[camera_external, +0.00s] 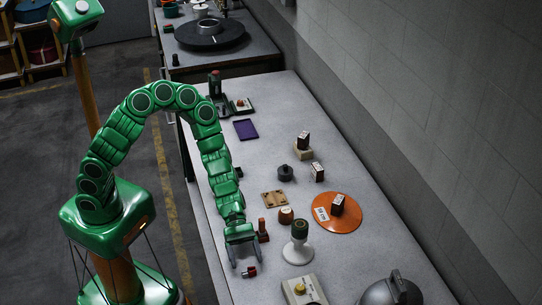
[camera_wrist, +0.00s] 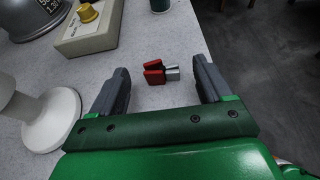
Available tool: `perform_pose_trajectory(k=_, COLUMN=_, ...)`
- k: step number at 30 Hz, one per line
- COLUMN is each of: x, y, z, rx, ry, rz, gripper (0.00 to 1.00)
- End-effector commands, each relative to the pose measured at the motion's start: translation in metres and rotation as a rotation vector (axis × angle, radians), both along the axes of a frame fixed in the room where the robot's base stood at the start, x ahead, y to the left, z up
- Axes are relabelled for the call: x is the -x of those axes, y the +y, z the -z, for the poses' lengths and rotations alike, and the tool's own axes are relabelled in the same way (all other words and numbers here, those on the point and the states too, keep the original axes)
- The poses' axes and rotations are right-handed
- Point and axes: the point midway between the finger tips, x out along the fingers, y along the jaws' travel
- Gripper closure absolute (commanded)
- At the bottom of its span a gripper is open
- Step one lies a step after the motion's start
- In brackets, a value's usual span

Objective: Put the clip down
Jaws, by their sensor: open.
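The clip (camera_external: 249,271) is a small red piece with a pale metallic end, and it lies on the grey table (camera_external: 215,218) near its front edge. It also shows in the wrist view (camera_wrist: 155,73), between and just beyond the two dark fingers. My gripper (camera_external: 244,262) is open above the table, its fingers spread to either side of the clip. In the wrist view, gaps show between the clip and both fingers of my gripper (camera_wrist: 160,66). Nothing is held.
A white pedestal stand (camera_external: 298,252) with a dark green cylinder is right of my gripper. A beige box with a yellow knob (camera_external: 304,291) and a grey dome (camera_external: 392,290) stand nearer. An orange disc (camera_external: 345,219) lies further right. The table edge is close on the left.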

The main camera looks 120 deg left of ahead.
Motion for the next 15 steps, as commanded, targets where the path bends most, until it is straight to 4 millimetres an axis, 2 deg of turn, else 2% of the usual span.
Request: perform_pose_trajectory(k=15, x=0.036, y=0.038, z=-0.02, rx=-0.004, ry=0.002, rz=-0.003, gripper=0.21)
